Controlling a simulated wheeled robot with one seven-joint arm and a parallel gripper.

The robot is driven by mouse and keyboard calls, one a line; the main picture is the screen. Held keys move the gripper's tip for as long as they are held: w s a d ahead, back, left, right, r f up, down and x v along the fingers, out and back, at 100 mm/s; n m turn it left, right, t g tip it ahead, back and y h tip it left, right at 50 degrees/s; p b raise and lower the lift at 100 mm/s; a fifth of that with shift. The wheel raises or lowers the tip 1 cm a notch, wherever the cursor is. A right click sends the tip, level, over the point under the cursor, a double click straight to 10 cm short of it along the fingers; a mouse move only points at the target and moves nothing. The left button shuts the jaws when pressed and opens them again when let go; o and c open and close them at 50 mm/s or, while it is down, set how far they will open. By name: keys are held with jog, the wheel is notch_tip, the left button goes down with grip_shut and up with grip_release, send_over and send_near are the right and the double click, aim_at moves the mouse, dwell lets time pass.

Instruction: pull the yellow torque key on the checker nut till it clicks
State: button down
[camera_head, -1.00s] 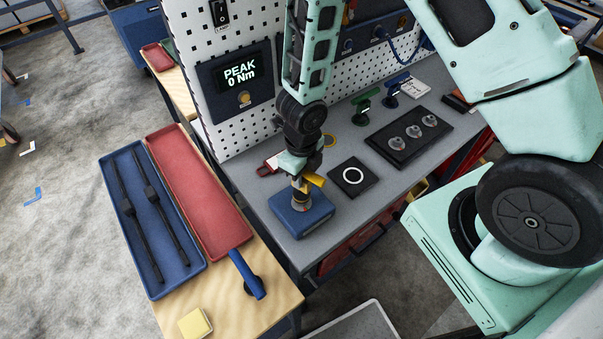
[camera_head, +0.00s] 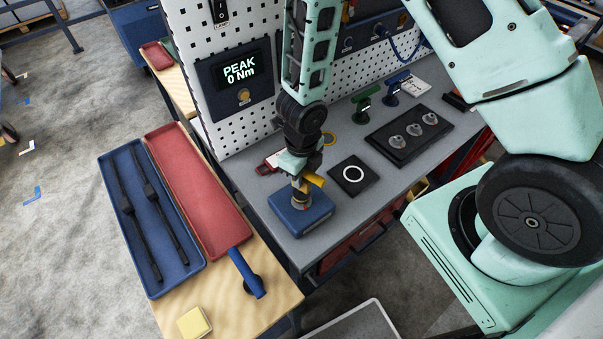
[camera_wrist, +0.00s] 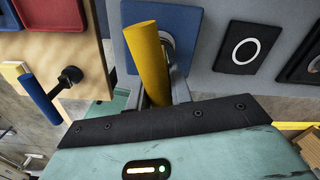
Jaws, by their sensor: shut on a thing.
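The yellow torque key (camera_head: 314,179) stands on the blue checker block (camera_head: 302,222) at the front left corner of the grey bench. In the wrist view its yellow handle (camera_wrist: 148,58) sticks out between the fingers, over a round metal part on the blue block (camera_wrist: 131,15). My gripper (camera_head: 300,182) points down over the block and is shut on the key. The checker nut is mostly hidden under the key and gripper. The display (camera_head: 239,71) on the pegboard reads "PEAK 0 Nm".
A black square with a white ring (camera_head: 352,175) lies right of the block. A black tray with several metal discs (camera_head: 408,136) and green and blue keys (camera_head: 364,106) stand behind. A side table left holds a blue tray (camera_head: 190,258), a red tray (camera_head: 198,190) and a blue-handled tool (camera_head: 246,273).

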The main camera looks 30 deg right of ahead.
jog(key=shift+f+b, duration=0.9)
jog(key=shift+f, duration=0.15)
jog(key=m+b, duration=0.1)
jog(key=m, duration=0.4)
jog(key=shift+r, duration=0.1)
